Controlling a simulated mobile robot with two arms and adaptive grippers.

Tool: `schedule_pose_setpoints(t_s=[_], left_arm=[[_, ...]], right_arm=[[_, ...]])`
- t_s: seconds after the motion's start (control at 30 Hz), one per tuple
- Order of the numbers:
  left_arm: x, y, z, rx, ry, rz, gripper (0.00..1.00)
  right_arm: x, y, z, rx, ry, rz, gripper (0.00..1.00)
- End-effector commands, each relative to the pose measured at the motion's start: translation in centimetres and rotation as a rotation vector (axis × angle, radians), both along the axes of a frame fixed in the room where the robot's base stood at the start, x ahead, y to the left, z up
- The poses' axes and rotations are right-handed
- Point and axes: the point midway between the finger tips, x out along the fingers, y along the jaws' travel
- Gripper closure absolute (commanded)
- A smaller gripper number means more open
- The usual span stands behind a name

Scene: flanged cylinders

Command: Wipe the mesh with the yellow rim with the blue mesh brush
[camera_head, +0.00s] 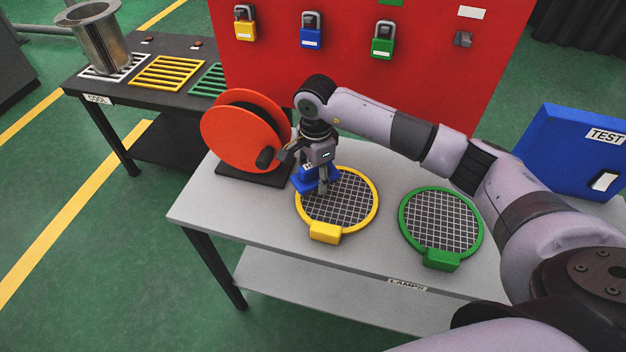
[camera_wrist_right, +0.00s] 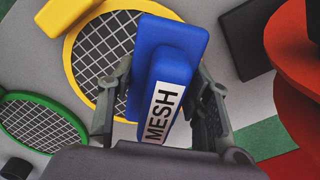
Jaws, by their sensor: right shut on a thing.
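The mesh with the yellow rim (camera_head: 352,213) lies on the grey table, its yellow block at the near edge. It also shows in the right wrist view (camera_wrist_right: 84,62). My right gripper (camera_head: 320,184) is shut on the blue mesh brush (camera_head: 309,187), whose "MESH" label shows in the right wrist view (camera_wrist_right: 167,65). The brush is over the upper left part of the yellow rim. Whether its underside touches the mesh is hidden. My left gripper is not in view.
A mesh with a green rim (camera_head: 440,222) lies to the right. An orange reel (camera_head: 238,134) stands close left of the gripper. A red board (camera_head: 350,60) with padlocks rises behind. A blue "TEST" box (camera_head: 568,145) stands at the right. The table's front left is clear.

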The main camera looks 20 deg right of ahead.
Motion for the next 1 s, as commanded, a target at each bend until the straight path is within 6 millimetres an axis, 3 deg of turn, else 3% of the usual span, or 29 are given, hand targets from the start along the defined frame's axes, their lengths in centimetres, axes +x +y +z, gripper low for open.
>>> schedule_pose_setpoints(t_s=[0.33, 1.0], left_arm=[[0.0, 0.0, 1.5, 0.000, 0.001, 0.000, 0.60], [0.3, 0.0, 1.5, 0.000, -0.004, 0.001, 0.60]], right_arm=[[0.2, -0.5, 3.2, 0.000, -0.001, -0.008, 0.90], [0.2, -0.5, 3.4, 0.001, -0.001, -0.009, 0.90]])
